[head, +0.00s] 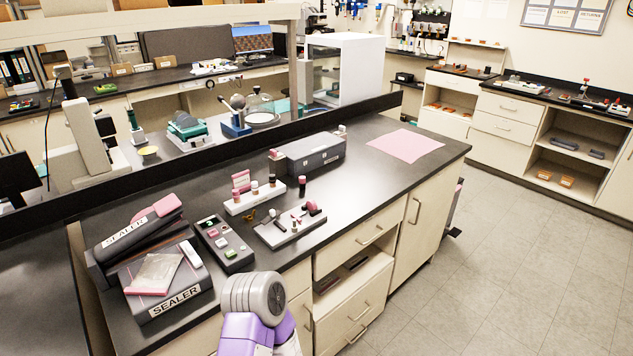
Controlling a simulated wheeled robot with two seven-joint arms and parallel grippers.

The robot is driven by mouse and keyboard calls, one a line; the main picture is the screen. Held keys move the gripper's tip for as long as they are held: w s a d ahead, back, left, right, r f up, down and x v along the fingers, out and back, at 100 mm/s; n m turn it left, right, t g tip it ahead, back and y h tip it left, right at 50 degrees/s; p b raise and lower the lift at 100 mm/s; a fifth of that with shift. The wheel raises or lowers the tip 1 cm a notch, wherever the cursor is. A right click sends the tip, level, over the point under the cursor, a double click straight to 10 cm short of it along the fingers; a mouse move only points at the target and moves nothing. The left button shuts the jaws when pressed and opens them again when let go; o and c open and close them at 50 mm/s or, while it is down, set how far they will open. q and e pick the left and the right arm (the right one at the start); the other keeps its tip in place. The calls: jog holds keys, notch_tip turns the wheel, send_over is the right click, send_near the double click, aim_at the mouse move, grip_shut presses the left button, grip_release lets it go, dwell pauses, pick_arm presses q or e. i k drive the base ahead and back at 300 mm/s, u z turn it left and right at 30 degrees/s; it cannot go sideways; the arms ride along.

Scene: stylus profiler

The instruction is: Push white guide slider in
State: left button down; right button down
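A small white block (190,254) lies at the right side of the sealer (125,305) on the near left of the dark bench. It may be the white guide slider, but no label shows on it. A clear pouch with a pink edge (153,273) lies on the sealer left of the block. The sealer's lid (138,232) is raised behind. A small white piece (342,130) also sits at the far end of a grey box-shaped device (311,153). Neither gripper shows; only a rounded grey and purple part of my arm is at the bottom.
Right of the sealer stand a dark button box (224,246), a white rack with small bottles (252,197) and a tray of small tools (290,228). A pink mat (406,145) lies at the far right of the bench. The floor to the right is clear.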

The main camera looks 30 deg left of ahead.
aim_at(189, 251)
jog(key=u, duration=2.2)
jog(key=i, duration=0.35)
jog(key=z, duration=0.05)
